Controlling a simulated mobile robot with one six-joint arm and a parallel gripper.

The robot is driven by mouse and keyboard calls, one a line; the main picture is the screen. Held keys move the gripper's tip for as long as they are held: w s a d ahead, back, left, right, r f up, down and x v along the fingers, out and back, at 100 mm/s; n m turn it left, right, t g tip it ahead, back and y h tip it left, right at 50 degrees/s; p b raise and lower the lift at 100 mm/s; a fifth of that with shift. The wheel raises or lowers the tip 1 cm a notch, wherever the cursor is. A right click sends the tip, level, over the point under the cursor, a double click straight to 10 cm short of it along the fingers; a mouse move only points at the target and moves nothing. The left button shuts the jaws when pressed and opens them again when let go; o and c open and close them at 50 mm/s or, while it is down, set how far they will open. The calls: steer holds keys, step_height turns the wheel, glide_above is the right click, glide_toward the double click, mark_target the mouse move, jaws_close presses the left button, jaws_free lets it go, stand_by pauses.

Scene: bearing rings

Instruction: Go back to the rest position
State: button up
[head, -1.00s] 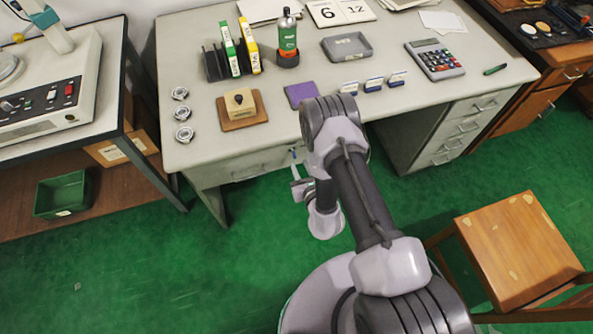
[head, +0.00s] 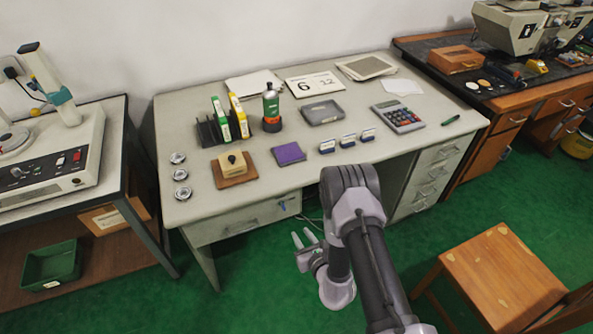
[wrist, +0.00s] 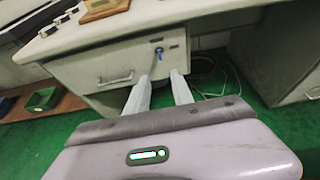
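My gripper (head: 303,238) hangs in front of the desk (head: 348,205), below the top and near the drawer (head: 240,222). Its two fingers are apart with nothing between them. In the wrist view my gripper (wrist: 160,84) points at the drawer front, which has a handle and a lock with a blue key (wrist: 158,52). Three bearing rings stand in a column on the left of the desk top: the back ring (head: 178,158), the middle ring (head: 181,175) and the front ring (head: 183,193). My arm bends over in front of the desk.
A wooden chair (head: 502,275) stands at the right. A side table (head: 125,185) is at the left. Green floor lies between.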

steer(key=w+a+r+n+g+y, duration=0.1)
steer(key=a+r+n+y, duration=0.2)
steer(key=a+r, duration=0.35)
steer(key=w+a+r+n+g+y, duration=0.1)
steer(key=w+a+r+n+y, duration=0.15)
steer(key=r, duration=0.75)
steer(key=s+a+r+n+g+y, duration=0.3)
steer(key=s+r+n, duration=0.2)
steer(key=r, duration=0.3)
steer(key=s+a+r+n+g+y, duration=0.25)
steer(key=s+r+n, duration=0.2)
steer(key=r, duration=0.45)
steer(key=s+d+r+n+g+h, duration=0.2)
steer(key=s+r+n+h, duration=0.15)
steer(key=s, duration=0.35)
steer(key=s+d+r+n+g+h, duration=0.2)
steer(key=s+n+g, duration=0.1)
steer(key=s+n, duration=0.3)
steer(key=s+d+r+n+t+h, duration=0.1)
steer(key=s+d+t+h, duration=0.1)
steer(key=d, duration=0.5)
steer(key=s+d+r+n+t+h+b, duration=0.1)
steer(key=s+d+r+n+t+h, duration=0.1)
steer(key=s+d+h, duration=0.3)
steer(key=d+t, duration=0.1)
steer(key=d, duration=0.2)
steer(key=shift+h, duration=0.35)
steer(key=shift+s, duration=0.1)
